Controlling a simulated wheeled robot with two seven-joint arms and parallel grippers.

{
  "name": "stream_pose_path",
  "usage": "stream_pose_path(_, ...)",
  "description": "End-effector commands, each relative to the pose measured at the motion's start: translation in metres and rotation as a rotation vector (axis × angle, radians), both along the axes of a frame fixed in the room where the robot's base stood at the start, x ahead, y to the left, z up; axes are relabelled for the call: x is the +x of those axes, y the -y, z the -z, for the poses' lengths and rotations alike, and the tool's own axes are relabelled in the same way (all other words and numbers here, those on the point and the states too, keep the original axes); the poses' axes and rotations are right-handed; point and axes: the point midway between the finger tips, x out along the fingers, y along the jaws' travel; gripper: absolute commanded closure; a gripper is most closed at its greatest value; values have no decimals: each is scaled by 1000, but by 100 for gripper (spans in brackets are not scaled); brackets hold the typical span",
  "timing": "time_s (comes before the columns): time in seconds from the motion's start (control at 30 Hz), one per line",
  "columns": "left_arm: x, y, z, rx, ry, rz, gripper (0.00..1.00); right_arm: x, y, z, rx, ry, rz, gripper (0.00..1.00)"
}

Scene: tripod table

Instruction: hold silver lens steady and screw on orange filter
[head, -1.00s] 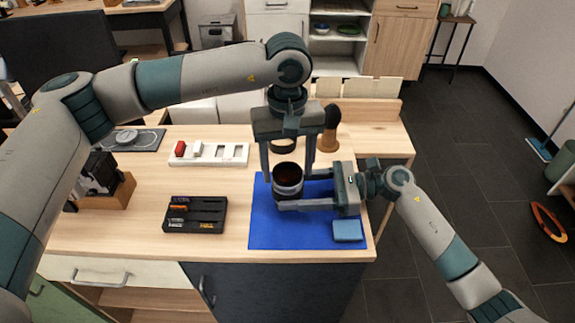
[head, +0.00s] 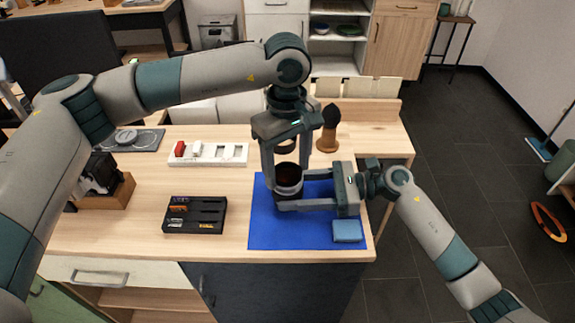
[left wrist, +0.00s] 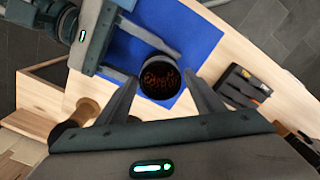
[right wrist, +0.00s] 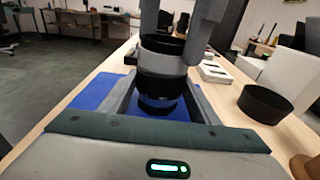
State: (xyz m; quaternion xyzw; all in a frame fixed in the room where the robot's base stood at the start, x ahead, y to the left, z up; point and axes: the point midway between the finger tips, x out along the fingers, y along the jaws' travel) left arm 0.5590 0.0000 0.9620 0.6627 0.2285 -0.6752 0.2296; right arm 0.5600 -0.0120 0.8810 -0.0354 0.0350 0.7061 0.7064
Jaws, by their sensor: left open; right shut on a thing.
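The silver lens (head: 287,187) stands upright over the blue mat (head: 262,232), with a silver band and black rings in the right wrist view (right wrist: 162,62). My right gripper (head: 289,194) is shut on its lower body from the right. The orange filter (left wrist: 160,77) shows as a dark disc with orange-red glints in the lens's top opening; the head view shows a dark reddish top (head: 288,172). I cannot tell how firmly it is seated. My left gripper (head: 287,176) points down from above, open, with one finger on either side of the lens top.
A black ring-shaped hood (right wrist: 265,103) stands just behind the lens. A brush with a wooden handle (head: 328,135) is at the back right. A blue cloth block (head: 347,231) lies at the mat's front right. A black tray (head: 195,215) and white rack (head: 207,153) are left.

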Motion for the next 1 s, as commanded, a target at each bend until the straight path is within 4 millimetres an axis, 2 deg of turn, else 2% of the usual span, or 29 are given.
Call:
stream_pose_path(0.37, 0, 0, 0, 0, 0, -27, 38, -1, 0, 2, -3, -2, -1, 57)
stream_pose_path(0.7, 0, 0, 0, 1, -3, -250, 38, -1, 0, 2, -3, -2, -2, 57)
stream_pose_path(0.97, 1, 0, 0, 1, -3, -275, 38, -1, 0, 2, -3, -2, -2, 57)
stream_pose_path(1.0, 1, 0, 0, 1, -3, -275, 43, -1, 0, 2, -3, -2, -2, 57)
